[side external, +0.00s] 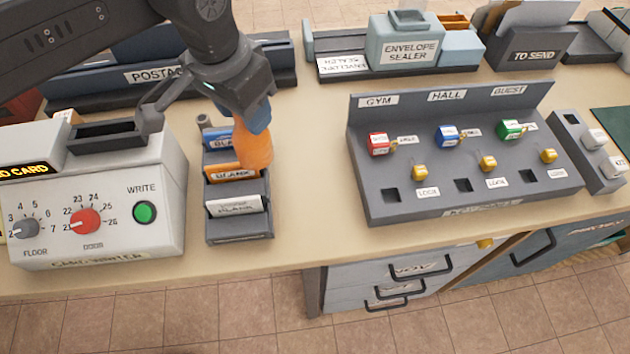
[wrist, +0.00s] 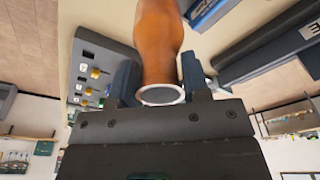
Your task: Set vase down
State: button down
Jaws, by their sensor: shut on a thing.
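An orange-brown vase (side external: 254,148) hangs in my gripper (side external: 252,118) in the side external view, over or just behind the right side of the card rack. In the wrist view the vase (wrist: 160,45) sits between the two fingers of my gripper (wrist: 159,85), with its pale round rim toward the camera. The gripper is shut on the vase. The vase's lower end appears close to the rack in the side view; I cannot tell whether it touches anything.
The card rack (side external: 240,228) holds several blank cards. The card writer (side external: 160,235) stands to its left. The key panel (side external: 360,190) stands to the right. Bare counter (side external: 308,170) lies between rack and panel. The envelope sealer (side external: 405,45) is at the back.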

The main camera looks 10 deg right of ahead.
jog(key=s+d+f, duration=0.4)
jog(key=d+f, duration=0.5)
jog(key=f, duration=0.1)
jog(key=shift+s, duration=0.2)
jog(key=c, duration=0.6)
grip_release()
jog(key=shift+f, duration=0.2)
jog(key=shift+a, duration=0.1)
jog(key=shift+s+a+r, duration=0.2)
jog(key=shift+r, duration=1.85)
jog(key=shift+s+a+r, duration=0.2)
jog(key=shift+s+r, duration=0.05)
jog(key=shift+r, duration=1.75)
jog(key=shift+s+a+r, duration=0.2)
jog(key=shift+r, duration=1.85)
